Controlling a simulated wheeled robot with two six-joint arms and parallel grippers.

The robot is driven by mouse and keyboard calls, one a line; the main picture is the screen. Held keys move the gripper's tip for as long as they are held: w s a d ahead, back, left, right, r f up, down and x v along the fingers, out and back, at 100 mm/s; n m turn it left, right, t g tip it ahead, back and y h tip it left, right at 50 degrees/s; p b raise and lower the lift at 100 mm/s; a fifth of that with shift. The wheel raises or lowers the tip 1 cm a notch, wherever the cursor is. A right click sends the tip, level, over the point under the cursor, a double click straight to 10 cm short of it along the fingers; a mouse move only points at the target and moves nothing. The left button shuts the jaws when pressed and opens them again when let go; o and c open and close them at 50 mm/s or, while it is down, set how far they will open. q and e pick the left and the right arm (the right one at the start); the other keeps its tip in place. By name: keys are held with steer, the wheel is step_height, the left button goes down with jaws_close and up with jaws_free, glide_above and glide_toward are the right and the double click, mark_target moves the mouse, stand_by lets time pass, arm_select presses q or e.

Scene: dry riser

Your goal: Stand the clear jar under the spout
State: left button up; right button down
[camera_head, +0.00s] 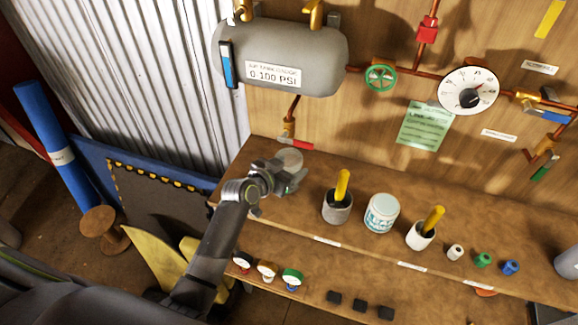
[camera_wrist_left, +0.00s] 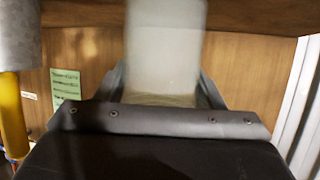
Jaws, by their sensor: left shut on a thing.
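The clear jar (camera_head: 291,158) is in my left gripper (camera_head: 289,181), over the left end of the wooden shelf. In the left wrist view the jar (camera_wrist_left: 165,45) looks pale and see-through, between the two dark fingers. The spout (camera_head: 289,128) is a brass valve with a red handle, on a copper pipe under the grey tank (camera_head: 282,58). In the head view the jar shows just below the spout and its red handle. Whether the jar's base touches the shelf is hidden by my gripper. My right gripper is not in view.
On the shelf (camera_head: 310,224), right of my gripper, stand a grey cup (camera_head: 337,208) with a yellow-handled tool, a labelled white tub (camera_head: 381,214) and a white cup (camera_head: 420,236) with another yellow handle. Small coloured fittings (camera_head: 483,260) stand further right. A lower shelf holds gauges (camera_head: 292,279).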

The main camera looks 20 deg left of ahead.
arm_select(q)
steer(key=shift+f, duration=0.3)
steer(key=shift+f, duration=0.15)
steer(key=o, duration=1)
steer(key=shift+o, duration=0.2)
steer(key=shift+r, duration=0.25)
steer(key=shift+s+a, duration=0.15)
steer(key=shift+s, duration=0.2)
steer(key=b+v, duration=0.1)
steer(key=v, duration=1)
